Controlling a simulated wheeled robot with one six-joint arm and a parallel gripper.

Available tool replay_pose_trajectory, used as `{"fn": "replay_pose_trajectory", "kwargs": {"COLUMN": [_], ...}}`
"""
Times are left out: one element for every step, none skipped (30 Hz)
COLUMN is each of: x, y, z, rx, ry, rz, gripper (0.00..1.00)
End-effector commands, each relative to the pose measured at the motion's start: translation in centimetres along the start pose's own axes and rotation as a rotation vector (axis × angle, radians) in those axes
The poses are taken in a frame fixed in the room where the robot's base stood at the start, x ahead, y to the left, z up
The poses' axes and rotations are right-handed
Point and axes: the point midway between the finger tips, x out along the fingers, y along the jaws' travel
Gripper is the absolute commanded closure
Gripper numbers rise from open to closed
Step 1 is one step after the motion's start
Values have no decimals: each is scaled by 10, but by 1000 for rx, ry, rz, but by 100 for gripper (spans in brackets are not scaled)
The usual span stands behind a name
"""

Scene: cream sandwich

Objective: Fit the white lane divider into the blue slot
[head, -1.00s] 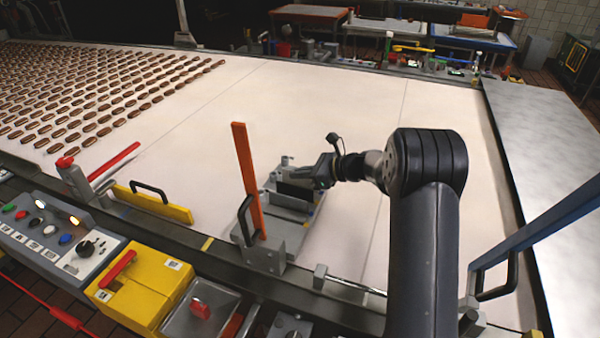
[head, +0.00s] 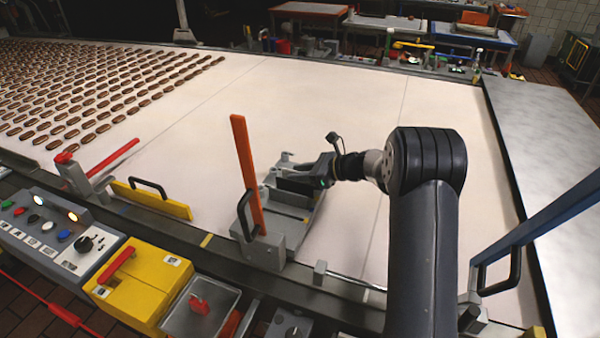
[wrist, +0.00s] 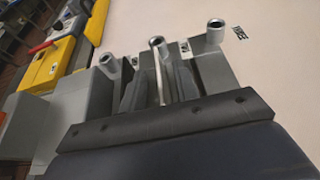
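My gripper (head: 298,183) is low over a grey metal fixture (head: 292,211) at the near edge of the belt, seen in the head view. In the wrist view, its two dark fingers (wrist: 160,84) stand apart on either side of a thin pale upright bar (wrist: 159,78). The bar runs down from a round silver post; I cannot tell whether it is the white lane divider. Small gaps seem to separate the fingers from it. An orange upright bar (head: 247,172) stands left of my gripper. A blue bar (head: 540,232) with a black handle slants at the right; no blue slot is clear.
Rows of brown sandwiches (head: 100,88) cover the belt's far left. A red lever (head: 112,158) and a yellow bar (head: 150,200) stand on the near rail. A yellow box (head: 140,285) sits in front. The middle of the pale belt (head: 330,110) is clear.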

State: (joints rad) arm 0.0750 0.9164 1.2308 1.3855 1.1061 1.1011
Motion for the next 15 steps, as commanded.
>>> {"fn": "replay_pose_trajectory", "kwargs": {"x": [0, 0, -1, -2, -4, -8, -12, -17, -24, -30, -37, -45, -51, -58, -66], "y": [0, 0, 0, 0, 0, -1, -1, -1, -1, -1, -1, -1, -1, -1, -1], "z": [0, 0, 0, 0, 0, -1, -1, -1, -1, -1, -1, -1, -2, -2, -2], "rx": [0, 0, 0, 0, 0, 0, 0, 0, 0, 0, -1, -1, -1, -1, -1], "ry": [0, 0, 0, 0, 0, 0, 0, -1, -1, -1, 0, -1, -1, 0, 0], "rz": [0, 0, 0, 0, -1, -2, -3, -4, -4, -4, -5, -5, -5, -6, -4], "gripper": [70, 70, 70, 70, 70, 70, 70, 70, 70, 70, 70, 70, 70, 70, 70]}}
